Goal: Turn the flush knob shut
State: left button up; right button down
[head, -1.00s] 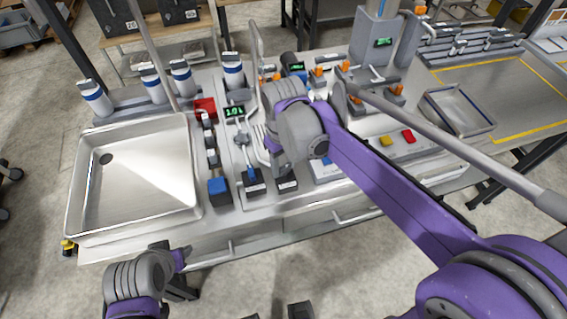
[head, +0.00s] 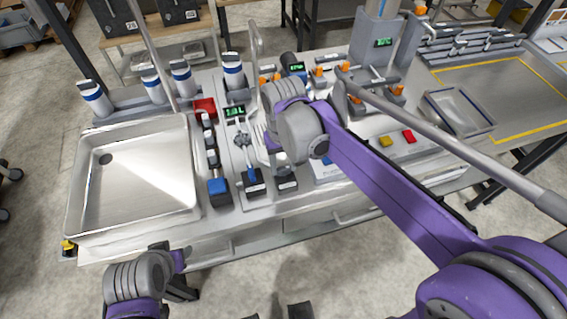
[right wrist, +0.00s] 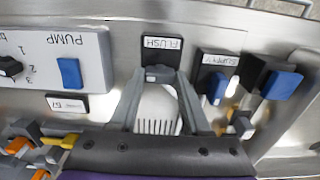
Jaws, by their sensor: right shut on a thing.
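The flush knob (right wrist: 158,72) sits on a dark block under the FLUSH label (right wrist: 162,43) in the right wrist view, where the lettering is upside down. My right gripper (right wrist: 156,76) reaches it with both grey fingers and is shut on it. The fingers cover much of the knob, so its exact angle is hard to read. In the head view the flush block (head: 287,184) shows just below my right gripper (head: 283,172), partly hidden by my wrist. My left arm is at the lower left, away from the bench; its fingers cannot be made out.
The supply valve (right wrist: 217,88) with a blue handle stands close beside the flush knob. The pump panel (right wrist: 60,60) lies on its other side. A steel basin (head: 135,180) fills the bench's left end.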

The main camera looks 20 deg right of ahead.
aim_at(284, 168)
jog(key=shift+c, duration=1.8)
grip_release()
jog(key=shift+r, duration=0.15)
notch_tip(284, 168, up, 11)
jog(key=shift+f+p, duration=0.2)
jog(key=shift+p, duration=0.15)
jog(key=s+d+f+t, duration=0.2)
jog(key=s+d+f, duration=0.1)
jog(key=s+f, duration=0.4)
jog(key=s+d+f+t, duration=0.3)
jog(key=s+f, duration=0.3)
jog(key=f, duration=0.2)
jog(key=shift+s+d, duration=0.3)
jog(key=shift+s, duration=0.05)
